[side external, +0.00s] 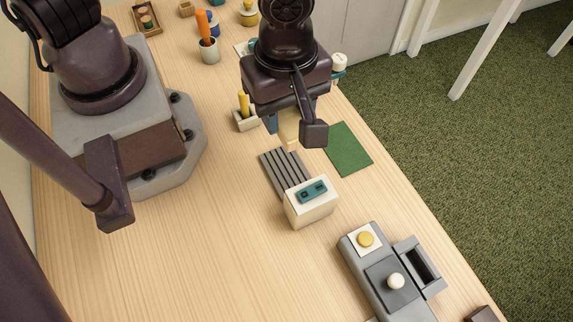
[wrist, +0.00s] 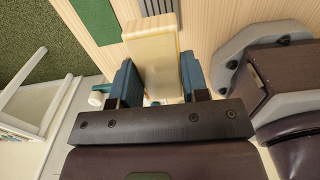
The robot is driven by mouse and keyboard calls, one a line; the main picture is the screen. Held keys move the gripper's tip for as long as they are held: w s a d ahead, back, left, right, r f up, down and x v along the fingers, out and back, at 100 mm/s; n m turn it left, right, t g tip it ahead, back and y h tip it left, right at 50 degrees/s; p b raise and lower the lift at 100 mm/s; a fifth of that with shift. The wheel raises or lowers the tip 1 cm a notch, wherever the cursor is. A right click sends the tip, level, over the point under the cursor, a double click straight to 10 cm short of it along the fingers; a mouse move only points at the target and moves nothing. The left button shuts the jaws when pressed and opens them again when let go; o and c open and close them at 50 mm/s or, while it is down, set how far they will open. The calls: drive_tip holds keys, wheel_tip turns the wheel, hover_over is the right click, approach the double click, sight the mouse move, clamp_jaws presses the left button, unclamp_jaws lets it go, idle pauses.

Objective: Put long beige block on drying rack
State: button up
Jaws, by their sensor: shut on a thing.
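My gripper (side external: 288,127) is shut on the long beige block (side external: 289,128), which hangs between its fingers. In the wrist view the block (wrist: 150,45) stands between the two blue finger pads of my gripper (wrist: 155,80). The drying rack (side external: 280,172), a grey ribbed piece, lies on the table just below and in front of the gripper in the side view. A strip of the rack (wrist: 158,6) shows past the block at the top of the wrist view. The block appears above the table, near the rack's far end; the exact gap is hard to tell.
A white box with a teal top piece (side external: 311,203) adjoins the rack's near end. A green mat (side external: 348,149) lies right of the rack. A small holder with a yellow item (side external: 244,118) stands left of the gripper. A grey unit with knobs (side external: 385,270) is at lower right.

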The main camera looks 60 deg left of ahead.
sight(287, 170)
wheel_tip(287, 170, down, 14)
drive_tip(key=shift+w+a+r, duration=0.1)
drive_tip(key=shift+a+r, duration=0.05)
idle(0.7)
drive_tip(key=o, duration=0.9)
wheel_tip(287, 170, up, 11)
drive_tip(key=shift+f, duration=0.1)
drive_tip(key=shift+r, duration=0.7)
